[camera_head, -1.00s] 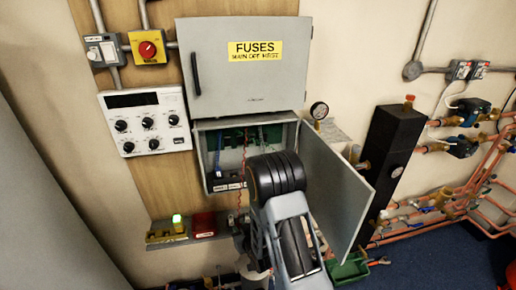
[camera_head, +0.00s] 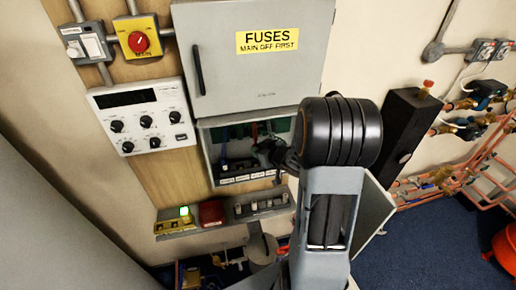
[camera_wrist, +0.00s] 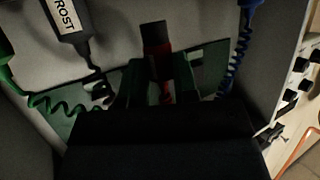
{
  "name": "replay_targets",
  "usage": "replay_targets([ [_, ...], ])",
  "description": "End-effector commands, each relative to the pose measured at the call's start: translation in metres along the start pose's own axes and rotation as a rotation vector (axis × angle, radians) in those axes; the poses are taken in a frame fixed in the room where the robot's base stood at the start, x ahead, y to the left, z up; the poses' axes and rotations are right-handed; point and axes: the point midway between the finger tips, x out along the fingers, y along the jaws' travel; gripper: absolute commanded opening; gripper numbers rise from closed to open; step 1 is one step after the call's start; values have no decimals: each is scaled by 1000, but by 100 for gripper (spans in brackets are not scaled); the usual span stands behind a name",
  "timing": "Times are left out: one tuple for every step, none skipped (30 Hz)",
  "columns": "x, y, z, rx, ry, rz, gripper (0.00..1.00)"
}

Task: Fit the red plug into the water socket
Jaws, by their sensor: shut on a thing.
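In the wrist view the red plug (camera_wrist: 158,62), with a black end, stands between the dark fingers of my gripper (camera_wrist: 160,82). The gripper is shut on it. A row of sockets with white labels (camera_head: 248,178) runs along the box's bottom. The labels are too small to read, so I cannot tell which socket is water.
In the wrist view a green plug (camera_wrist: 5,62), a dark plug labelled "ROST" (camera_wrist: 68,22) and a blue plug (camera_wrist: 250,4) hang on coiled cords. The box's open door (camera_head: 373,212) is partly behind my arm. A shelf (camera_head: 225,222) with several small items lies below.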

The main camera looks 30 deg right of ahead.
Motion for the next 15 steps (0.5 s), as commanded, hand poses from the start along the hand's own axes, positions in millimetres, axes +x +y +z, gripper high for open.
replay_targets([
  [1, 0, 3, 0, 0, 0, 5],
  [2, 0, 4, 0, 0, 0, 5],
  [2, 0, 5, 0, 0, 0, 5],
  [3, 0, 6, 0, 0, 1, 5],
  [3, 0, 8, 0, 0, 1, 5],
  [4, 0, 10, 1, 0, 1, 5],
  [5, 0, 11, 1, 0, 1, 5],
  [5, 0, 13, 1, 0, 1, 5],
  [6, 0, 15, 1, 0, 1, 5],
  [7, 0, 17, 1, 0, 1, 5],
  [8, 0, 18, 1, 0, 1, 5],
  [9, 0, 21, 1, 0, 1, 5],
  [10, 1, 23, 1, 0, 2, 5],
  [10, 1, 25, 1, 1, 2, 5],
  [11, 1, 27, 1, 1, 2, 5],
])
